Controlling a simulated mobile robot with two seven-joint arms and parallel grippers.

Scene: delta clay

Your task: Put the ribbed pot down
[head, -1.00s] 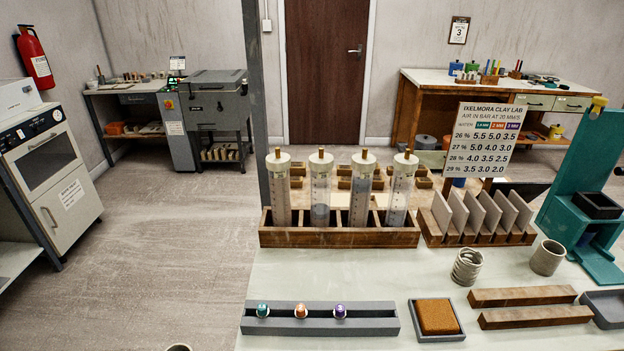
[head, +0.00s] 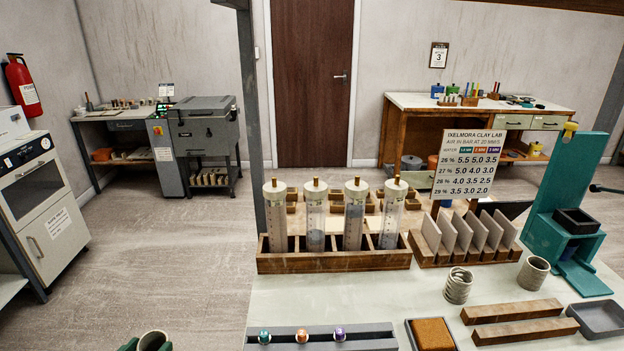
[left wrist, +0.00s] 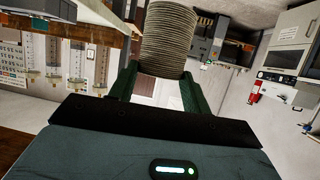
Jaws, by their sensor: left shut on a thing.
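The ribbed pot is a grey-beige cylinder with fine rings around its wall; it shows large in the left wrist view (left wrist: 168,40). In the head view only its rim and upper part (head: 153,340) show at the bottom edge, left of the table. My left gripper (head: 146,346) has its dark green fingers shut on the pot, one on each side. In the left wrist view the fingers (left wrist: 165,88) reach up to the pot's near end. The pot's lower part is hidden in the head view. My right gripper is not in view.
The pale table (head: 420,300) carries a coiled pot (head: 458,285), a plain cup (head: 533,272), a tube rack (head: 335,262), a slab rack (head: 465,255), a grey capsule holder (head: 375,335) and a teal press (head: 565,225). Bare tabletop lies between the tube rack and capsule holder.

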